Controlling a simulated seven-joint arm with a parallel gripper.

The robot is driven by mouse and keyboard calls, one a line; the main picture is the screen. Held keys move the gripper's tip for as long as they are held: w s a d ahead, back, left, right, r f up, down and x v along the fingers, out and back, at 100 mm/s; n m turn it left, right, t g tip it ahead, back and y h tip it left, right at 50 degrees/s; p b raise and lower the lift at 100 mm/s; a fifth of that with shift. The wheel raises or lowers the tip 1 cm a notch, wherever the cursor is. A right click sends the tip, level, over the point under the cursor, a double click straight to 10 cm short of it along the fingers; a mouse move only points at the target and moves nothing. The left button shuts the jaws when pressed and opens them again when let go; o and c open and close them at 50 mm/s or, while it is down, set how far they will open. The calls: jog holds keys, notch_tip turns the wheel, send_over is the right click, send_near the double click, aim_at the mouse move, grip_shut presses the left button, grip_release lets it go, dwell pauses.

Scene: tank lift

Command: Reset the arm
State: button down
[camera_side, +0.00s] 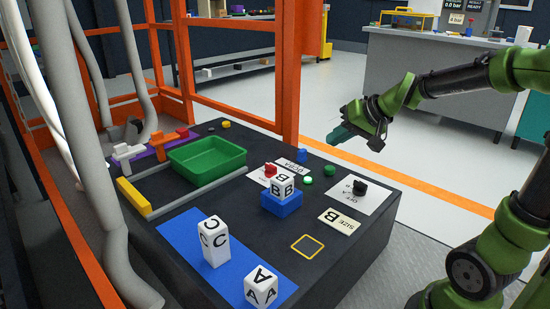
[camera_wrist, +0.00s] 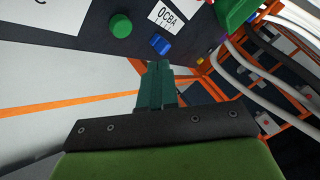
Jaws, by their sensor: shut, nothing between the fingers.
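My green arm's gripper (camera_side: 338,135) is in the air beyond the far right edge of the dark table, clear of everything on it. Its teal fingers are together and empty, and they also show in the wrist view (camera_wrist: 154,72). White block B (camera_side: 282,187) sits on a blue block (camera_side: 281,204) mid-table. White block C (camera_side: 215,242) stands tall on a blue mat (camera_side: 186,229) at the front left. White block A (camera_side: 261,287) is at the mat's front right end.
A green tray (camera_side: 207,157), a yellow bar (camera_side: 134,197) and colored buttons, including a green one (camera_side: 330,170) and a black one (camera_side: 360,187), are on the table (camera_side: 345,240). An orange frame (camera_side: 292,75) stands behind. Open floor lies beyond.

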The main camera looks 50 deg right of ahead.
dwell(0.3)
jog(key=s+a, duration=0.2)
jog(key=s+a+f+g, duration=0.1)
jog(key=s+a, duration=0.1)
jog(key=a, duration=0.1)
jog(key=s+a+g, duration=0.1)
jog(key=s+a, duration=0.1)
jog(key=shift+s+a+f+y, duration=0.1)
jog(key=shift+a+f+y, duration=0.2)
jog(key=shift+a+y, duration=0.1)
jog(key=s+a+n, duration=0.1)
jog(key=s+a, duration=0.1)
jog(key=s+a+n, duration=0.1)
jog(key=s+a, duration=0.1)
jog(key=s+a+n, duration=0.1)
jog(key=s+a, duration=0.1)
jog(key=shift+s+a+r, duration=0.25)
jog(key=shift+s+a, duration=0.05)
jog(key=shift+a+r+n, duration=0.2)
jog(key=shift+a+n, duration=0.05)
jog(key=shift+n, duration=0.15)
